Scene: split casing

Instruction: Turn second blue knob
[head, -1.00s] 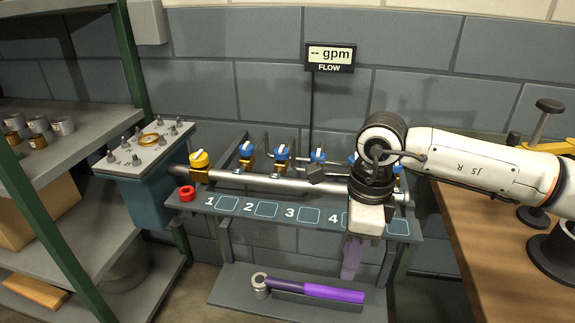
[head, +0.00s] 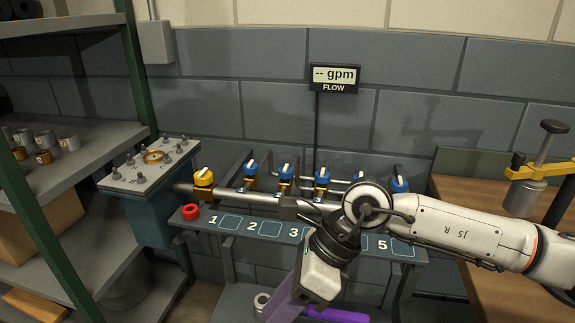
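Blue knobs stand in a row on the pipe manifold. The second blue knob from the left (head: 285,171) has a white stripe on top and a brass body below it. The first blue knob (head: 251,168) is to its left and the third (head: 322,174) to its right. My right gripper (head: 283,297) hangs in front of the numbered panel, low and to the front of the second knob, apart from it. Its purple fingers point down and left; whether they are open is unclear. My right wrist hides part of the pipe and panel label 4. My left gripper is not in view.
The flow display (head: 334,77) reads "-- gpm". A purple-handled tool (head: 340,315) lies on the lower shelf, partly hidden. A wooden bench (head: 490,275) is at right.

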